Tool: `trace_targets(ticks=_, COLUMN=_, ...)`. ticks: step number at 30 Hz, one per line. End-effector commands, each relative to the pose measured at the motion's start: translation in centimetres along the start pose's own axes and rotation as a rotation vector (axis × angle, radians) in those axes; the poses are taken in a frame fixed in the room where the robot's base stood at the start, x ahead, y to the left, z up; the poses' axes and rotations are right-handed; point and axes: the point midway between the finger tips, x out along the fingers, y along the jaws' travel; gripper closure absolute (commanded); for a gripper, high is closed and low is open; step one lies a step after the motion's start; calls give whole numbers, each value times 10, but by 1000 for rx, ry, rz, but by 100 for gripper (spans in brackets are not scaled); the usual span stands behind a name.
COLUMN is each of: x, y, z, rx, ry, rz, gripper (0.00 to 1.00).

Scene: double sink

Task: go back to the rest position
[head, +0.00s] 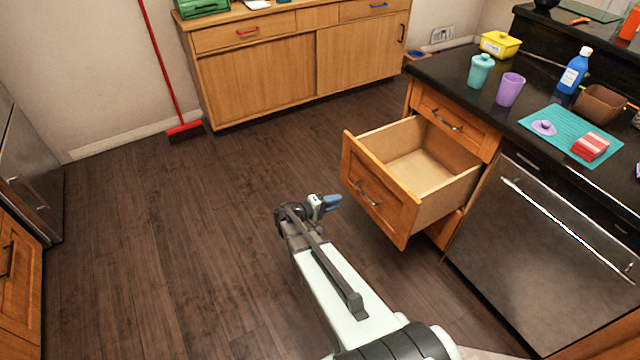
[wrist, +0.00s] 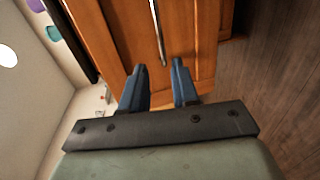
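My gripper (head: 329,202) is in the middle of the head view, above the dark wood floor and in front of the open drawer (head: 380,205). The wrist view shows my two blue fingers (wrist: 159,88) apart with nothing between them. Beyond them in that view are orange-brown wooden fronts and a long metal handle (wrist: 158,35). The fingers appear apart from the handle, though the exact distance is hard to tell. The drawer is pulled out and its visible inside is empty.
A dishwasher (head: 540,250) stands below. A red broom (head: 185,130) leans at the back. The floor at left is clear.

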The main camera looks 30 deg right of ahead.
Motion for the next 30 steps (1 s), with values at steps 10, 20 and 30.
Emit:
trace_targets(ticks=10, x=0, y=0, z=0, rx=-33, ry=0, rz=0, gripper=70)
trace_targets(ticks=20, x=-3, y=-26, z=13, rx=-170, ry=-42, rz=-142, gripper=70)
trace_targets(ticks=30, x=-38, y=-82, z=72, rx=-229, ry=-139, rz=-531, gripper=70)
